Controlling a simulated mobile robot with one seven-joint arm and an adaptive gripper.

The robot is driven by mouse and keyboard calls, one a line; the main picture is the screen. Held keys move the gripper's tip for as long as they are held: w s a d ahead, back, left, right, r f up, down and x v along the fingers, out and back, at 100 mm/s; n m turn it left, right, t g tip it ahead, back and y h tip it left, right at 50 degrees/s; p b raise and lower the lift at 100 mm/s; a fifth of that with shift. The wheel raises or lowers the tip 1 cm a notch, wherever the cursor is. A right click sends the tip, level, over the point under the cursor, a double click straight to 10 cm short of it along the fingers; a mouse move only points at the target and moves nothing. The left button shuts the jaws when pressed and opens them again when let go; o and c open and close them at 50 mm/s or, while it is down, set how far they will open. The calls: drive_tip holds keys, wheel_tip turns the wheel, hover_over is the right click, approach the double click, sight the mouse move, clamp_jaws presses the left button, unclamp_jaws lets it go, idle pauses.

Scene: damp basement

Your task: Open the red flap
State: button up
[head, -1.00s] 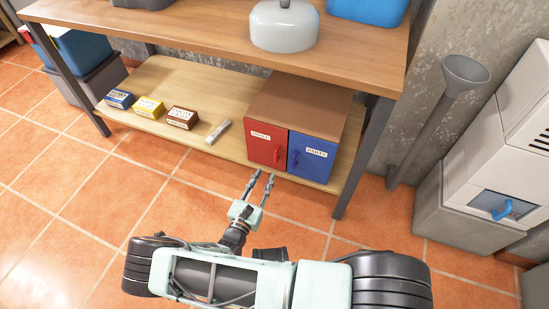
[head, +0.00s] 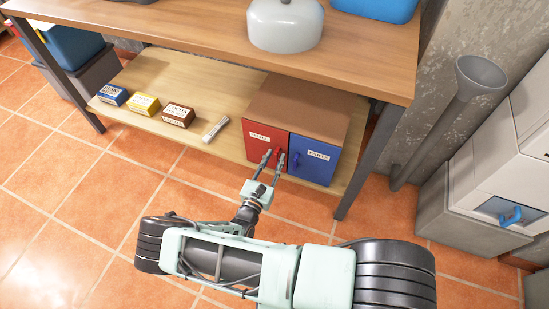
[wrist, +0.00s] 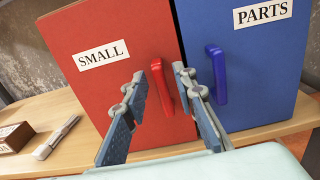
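The red flap (head: 262,143) is the left door of a brown-topped cabinet (head: 303,100) on the lower shelf. It carries a "SMALL" label and looks shut. In the wrist view the red flap (wrist: 90,90) has a red upright handle (wrist: 162,88) near its right edge. My gripper (head: 272,157) is in front of the flap. In the wrist view my gripper (wrist: 164,70) is open, its fingertips either side of the red handle. I cannot tell whether they touch it.
A blue door (head: 314,160) labelled "PARTS" with a blue handle (wrist: 217,74) adjoins on the right. A marker-like stick (head: 215,129) and several small boxes (head: 178,115) lie left on the shelf. A table leg (head: 368,160) stands to the right.

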clamp_jaws()
